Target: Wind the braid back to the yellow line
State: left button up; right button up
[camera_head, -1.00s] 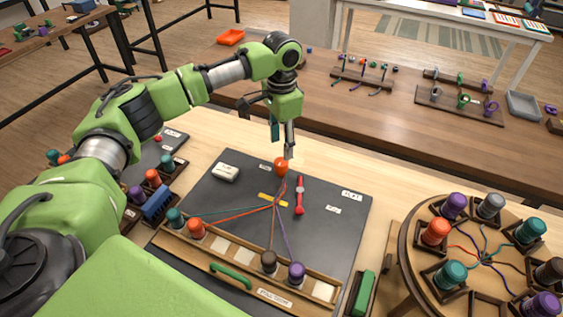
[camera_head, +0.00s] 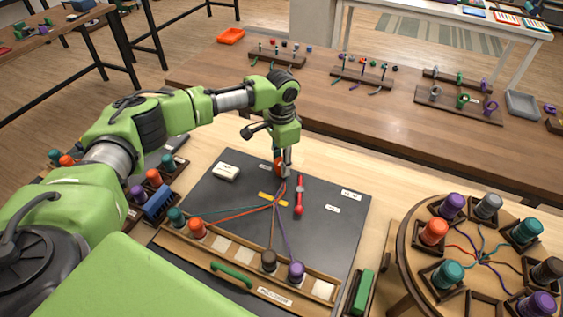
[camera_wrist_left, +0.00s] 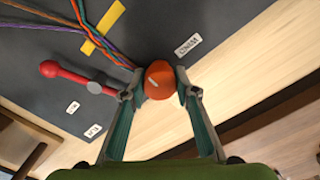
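An orange knob (camera_head: 278,165) stands at the far end of the dark board (camera_head: 330,238). It also shows in the left wrist view (camera_wrist_left: 158,84). The braid (camera_head: 280,188) runs from near the knob across a yellow line (camera_head: 273,199), then fans out as teal, orange, brown and purple cords. The yellow line also shows in the left wrist view (camera_wrist_left: 103,27). My left gripper (camera_head: 284,170) is low at the knob. In the left wrist view its fingers stand apart on either side of the knob, with a gap visible at the left finger. My right gripper is out of view.
A red tool (camera_head: 299,197) lies right of the braid, and a white block (camera_head: 226,172) sits left. A wooden rack (camera_head: 245,262) with bobbins and a green handle (camera_head: 231,275) is in front. A round bobbin stand (camera_head: 411,262) is at right.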

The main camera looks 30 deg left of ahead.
pick_arm(q)
jog(key=shift+r, duration=0.1)
jog(key=shift+m+p, duration=0.6)
jog(key=shift+p, duration=0.05)
jog(key=shift+r+m+p, duration=0.1)
jog(key=shift+m+p, duration=0.85)
jog(key=shift+m, duration=0.15)
jog(key=m+p, duration=0.1)
jog(key=m, duration=0.2)
jog(key=shift+m+p, duration=0.3)
jog(key=shift+p, duration=0.05)
jog(key=m+p, duration=0.1)
jog(key=m, duration=0.2)
jog(key=shift+m, duration=2.2)
